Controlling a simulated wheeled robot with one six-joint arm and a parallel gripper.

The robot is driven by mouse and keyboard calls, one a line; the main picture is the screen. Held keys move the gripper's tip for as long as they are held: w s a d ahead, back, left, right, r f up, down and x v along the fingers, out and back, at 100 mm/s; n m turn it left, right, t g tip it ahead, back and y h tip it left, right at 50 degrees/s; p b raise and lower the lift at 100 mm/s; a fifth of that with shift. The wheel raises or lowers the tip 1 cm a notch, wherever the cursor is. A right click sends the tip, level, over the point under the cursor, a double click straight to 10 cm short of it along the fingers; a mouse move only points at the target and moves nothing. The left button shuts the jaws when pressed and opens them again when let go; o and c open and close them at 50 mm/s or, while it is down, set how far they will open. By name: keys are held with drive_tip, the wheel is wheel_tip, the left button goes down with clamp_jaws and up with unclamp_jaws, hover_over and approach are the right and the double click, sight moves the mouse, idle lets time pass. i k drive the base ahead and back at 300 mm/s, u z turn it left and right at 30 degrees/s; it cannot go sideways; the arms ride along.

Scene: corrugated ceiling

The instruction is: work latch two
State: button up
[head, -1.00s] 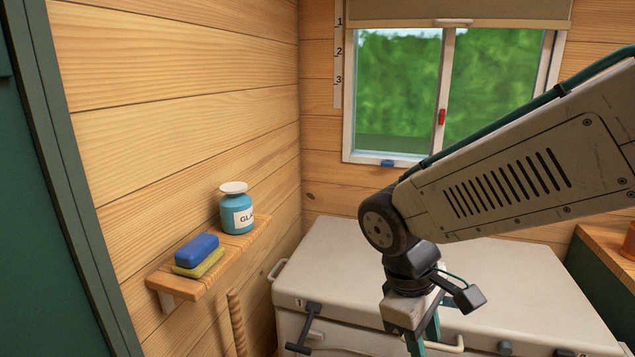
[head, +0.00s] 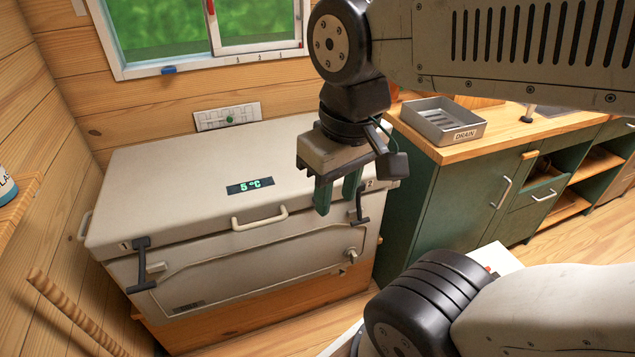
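Latch two (head: 359,206) is a dark bar latch at the front right corner of a cream chest cooler (head: 180,185), beside a small "2" label. Latch one (head: 142,264), of the same dark kind, hangs at the front left corner by a "1" label. The cooler's lid is down. My gripper (head: 336,200) points downward with two green fingers, just left of latch two in the picture. A gap shows between the fingers and nothing is seen in it. I cannot tell how far the gripper is from the latch in depth.
A cream handle (head: 259,219) and a 5 °C display (head: 250,186) are on the lid. A green cabinet (head: 450,195) with a wooden top stands close to the cooler's right, bearing a grey drain tray (head: 437,121). Wooden floor (head: 545,260) is open at the right.

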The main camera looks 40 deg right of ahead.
sight(360, 220)
drive_tip(key=z, duration=1.35)
drive_tip(key=k, duration=0.95)
drive_tip(key=u, duration=1.15)
drive_tip(key=i, duration=0.5)
drive_tip(key=u, duration=0.05)
